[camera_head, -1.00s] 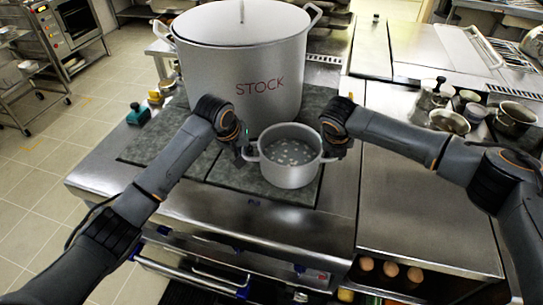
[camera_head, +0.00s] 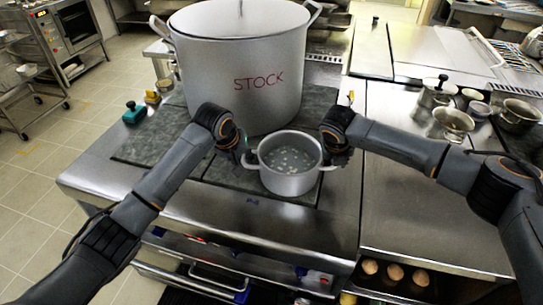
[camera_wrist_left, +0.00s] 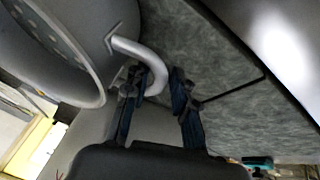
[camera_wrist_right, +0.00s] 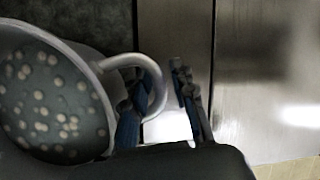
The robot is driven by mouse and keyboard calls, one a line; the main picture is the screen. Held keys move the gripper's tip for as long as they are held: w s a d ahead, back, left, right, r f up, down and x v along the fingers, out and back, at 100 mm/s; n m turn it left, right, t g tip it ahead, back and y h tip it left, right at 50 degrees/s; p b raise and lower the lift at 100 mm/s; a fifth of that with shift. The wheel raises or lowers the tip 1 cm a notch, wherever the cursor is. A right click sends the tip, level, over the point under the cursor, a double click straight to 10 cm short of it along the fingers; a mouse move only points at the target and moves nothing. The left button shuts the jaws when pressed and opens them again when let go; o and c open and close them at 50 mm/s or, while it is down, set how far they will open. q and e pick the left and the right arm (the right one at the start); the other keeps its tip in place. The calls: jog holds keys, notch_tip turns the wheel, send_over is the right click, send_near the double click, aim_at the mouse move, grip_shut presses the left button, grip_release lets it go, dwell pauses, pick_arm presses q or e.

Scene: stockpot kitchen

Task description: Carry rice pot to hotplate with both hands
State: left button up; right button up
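The rice pot (camera_head: 290,183) is a small grey metal pot with pale round bits in dark liquid. It is level over the front of the dark grey hotplate area (camera_head: 226,172), in front of the stockpot; I cannot tell whether it touches the surface. My left gripper (camera_head: 246,158) is closed around its left handle, and the left wrist view shows that handle (camera_wrist_left: 151,65) between the fingers. My right gripper (camera_head: 336,158) is closed around the right handle, also seen in the right wrist view (camera_wrist_right: 150,72); a small gap shows beside one finger.
A big stockpot (camera_head: 240,75) marked STOCK stands close behind the rice pot. The steel counter (camera_head: 420,205) at right is mostly bare, with small metal pots (camera_head: 450,122) at its back. A teal-handled object (camera_head: 135,114) sits at the left edge. Eggs (camera_head: 395,271) lie low at front right.

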jog(key=shift+r, duration=0.1)
pick_arm(q)
jog(key=shift+d+r, duration=0.1)
jog(key=shift+s+r, duration=0.1)
jog(key=shift+r, duration=0.15)
pick_arm(e)
jog(key=shift+a+r, duration=0.1)
jog(key=shift+r, duration=0.05)
pick_arm(q)
jog(key=v, duration=1.1)
pick_arm(e)
jog(key=v, duration=1.1)
jog(key=shift+s+r, duration=0.15)
jog(key=shift+r, duration=0.2)
pick_arm(q)
jog(key=shift+s+r, duration=0.1)
jog(key=shift+s, duration=0.05)
pick_arm(e)
jog(key=shift+f, duration=0.1)
